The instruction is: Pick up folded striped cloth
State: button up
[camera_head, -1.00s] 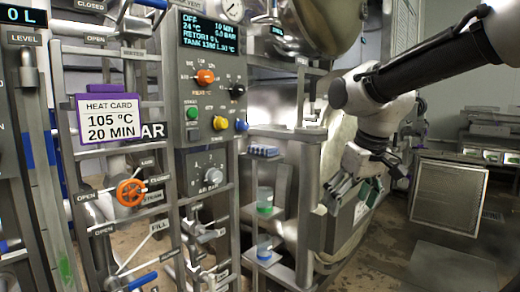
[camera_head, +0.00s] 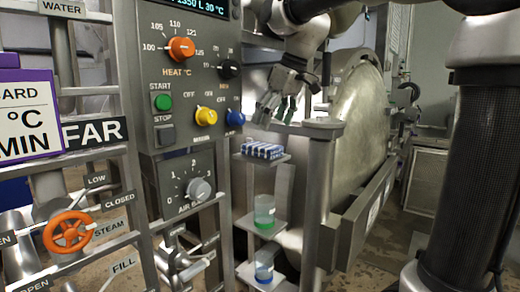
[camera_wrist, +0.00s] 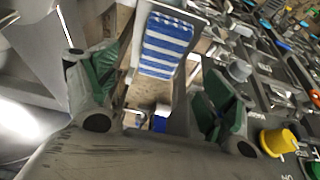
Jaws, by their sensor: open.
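The folded cloth (camera_head: 263,150) has blue and white stripes and lies on a small metal shelf (camera_head: 240,158) beside the control panel. In the wrist view the striped cloth (camera_wrist: 166,46) shows at the top middle, ahead of my fingers and between their lines. My gripper (camera_head: 278,106) is open and empty, above the cloth and close to it in the head view. In the wrist view its two green-padded fingers (camera_wrist: 160,100) stand wide apart, and neither touches the cloth.
Below the cloth, lower shelves hold a green-marked cup (camera_head: 264,212) and a blue-marked cup (camera_head: 264,266). The control panel (camera_head: 190,100) with its knobs stands left. A metal post (camera_head: 318,195) stands right of the shelf, near the large round vessel (camera_head: 358,130).

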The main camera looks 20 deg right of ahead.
aim_at(265, 145)
jog(key=x, duration=0.7)
jog(key=shift+s+f, duration=0.2)
jog(key=shift+f, duration=0.25)
jog(key=shift+c, duration=0.2)
jog(key=c, duration=1)
